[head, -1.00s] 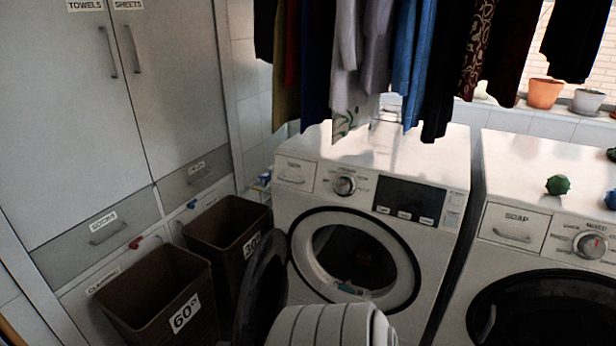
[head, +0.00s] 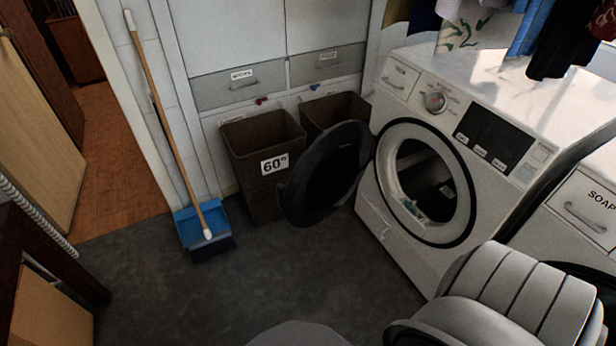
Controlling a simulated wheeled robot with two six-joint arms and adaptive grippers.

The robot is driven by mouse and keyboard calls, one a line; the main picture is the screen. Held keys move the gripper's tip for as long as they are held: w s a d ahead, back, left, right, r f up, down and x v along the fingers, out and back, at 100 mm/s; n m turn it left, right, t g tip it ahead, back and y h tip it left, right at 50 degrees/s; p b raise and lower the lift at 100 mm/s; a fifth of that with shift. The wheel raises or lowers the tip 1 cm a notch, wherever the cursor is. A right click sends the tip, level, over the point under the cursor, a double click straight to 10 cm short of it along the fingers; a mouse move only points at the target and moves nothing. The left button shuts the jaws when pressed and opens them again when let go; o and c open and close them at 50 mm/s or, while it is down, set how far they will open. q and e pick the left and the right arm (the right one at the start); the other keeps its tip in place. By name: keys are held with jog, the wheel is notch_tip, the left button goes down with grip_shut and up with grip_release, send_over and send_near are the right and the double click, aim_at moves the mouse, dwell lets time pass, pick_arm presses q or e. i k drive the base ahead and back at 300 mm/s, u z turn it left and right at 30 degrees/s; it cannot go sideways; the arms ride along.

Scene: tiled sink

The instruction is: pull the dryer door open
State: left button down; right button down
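A white front-loading machine (head: 400,215) stands right of centre. Its round dark door (head: 328,175) is swung wide open to the left, in front of the brown baskets. The round opening (head: 425,180) shows a dark drum with a small teal and white item at its lower rim. A second white machine (head: 585,225) with a drawer marked SOAP is cut off at the right edge; only part of its dark round front shows. I cannot tell from labels which machine is the dryer. A ribbed white arm part of mine fills the lower right. Neither gripper is in view.
A broom (head: 170,125) and blue dustpan (head: 205,225) lean at the left wall. Grey floor (head: 240,285) is clear in front. Clothes hang at upper right.

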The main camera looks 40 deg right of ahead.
aim_at(326, 175)
jog(key=z, duration=1.45)
jog(key=i, duration=0.05)
